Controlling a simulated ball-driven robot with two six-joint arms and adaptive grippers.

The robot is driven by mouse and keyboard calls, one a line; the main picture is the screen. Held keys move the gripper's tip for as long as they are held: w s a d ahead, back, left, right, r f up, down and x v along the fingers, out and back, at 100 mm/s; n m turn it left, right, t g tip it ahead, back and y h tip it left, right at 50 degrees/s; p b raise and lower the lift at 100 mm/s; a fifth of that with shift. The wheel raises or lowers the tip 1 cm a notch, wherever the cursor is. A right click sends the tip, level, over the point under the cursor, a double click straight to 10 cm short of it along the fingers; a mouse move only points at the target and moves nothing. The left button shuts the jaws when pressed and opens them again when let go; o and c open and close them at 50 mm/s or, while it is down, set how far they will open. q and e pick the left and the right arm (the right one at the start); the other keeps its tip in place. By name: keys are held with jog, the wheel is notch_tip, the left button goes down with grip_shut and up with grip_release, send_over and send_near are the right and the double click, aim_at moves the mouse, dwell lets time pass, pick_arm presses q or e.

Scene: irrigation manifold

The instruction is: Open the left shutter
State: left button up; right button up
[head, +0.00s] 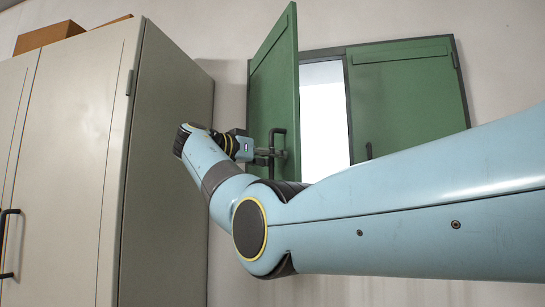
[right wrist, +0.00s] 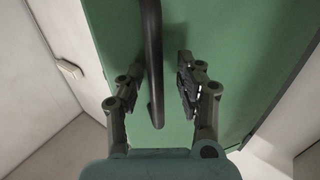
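The left shutter (head: 273,85) is a green panel, swung out from the window frame so that a bright gap shows beside it. Its black bar handle (head: 278,138) is on the panel's lower part. My right gripper (head: 270,154) is at this handle. In the right wrist view the handle (right wrist: 153,50) runs between the two fingers of my right gripper (right wrist: 160,78), with a gap on each side. The fingers are apart, and the green panel (right wrist: 215,30) lies behind them. My left gripper is not in view.
The right shutter (head: 405,95) lies flat in the dark window frame, its handle (head: 369,150) partly hidden by my right arm. A tall grey cabinet (head: 165,190) stands close on the left, near my right wrist. Cardboard boxes (head: 50,36) lie on top of it.

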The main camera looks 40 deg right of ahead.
jog(key=shift+a, duration=0.25)
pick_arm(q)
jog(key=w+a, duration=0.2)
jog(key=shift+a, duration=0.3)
pick_arm(e)
jog(key=s+a, duration=0.1)
jog(key=a, duration=1)
jog(key=shift+s+a, duration=0.15)
jog(key=shift+a, duration=0.1)
jog(key=shift+c, duration=0.4)
